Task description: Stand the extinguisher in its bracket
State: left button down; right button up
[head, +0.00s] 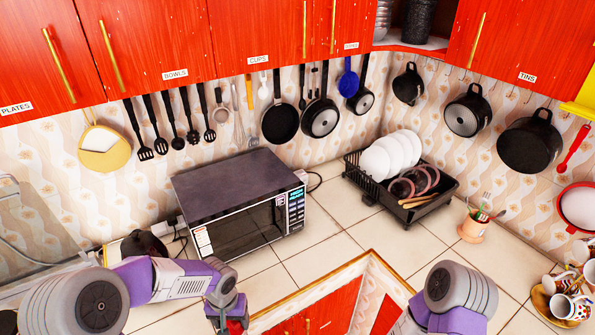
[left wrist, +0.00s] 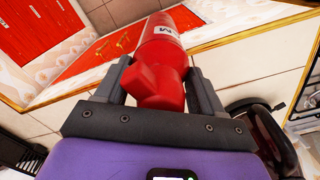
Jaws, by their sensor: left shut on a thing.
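The red extinguisher (left wrist: 163,62) is between the two grey fingers of my left gripper (left wrist: 158,82) in the left wrist view. The gripper is shut on it, and a white label shows on its body. In the head view my left gripper (head: 228,312) is at the bottom edge, with only a bit of the extinguisher (head: 236,326) showing. I cannot make out a bracket in either view. My right arm shows at the lower right of the head view, but its gripper is out of the picture.
A microwave (head: 240,205) stands on the tiled counter behind my left gripper. A dish rack (head: 430,205) with plates stands right of it, then a pot of utensils (head: 473,230). A dark kettle (head: 145,247) is at left. Pans hang along the walls.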

pick_arm(q)
notch_tip(320, 180, down, 12)
jog(key=b, duration=1.1)
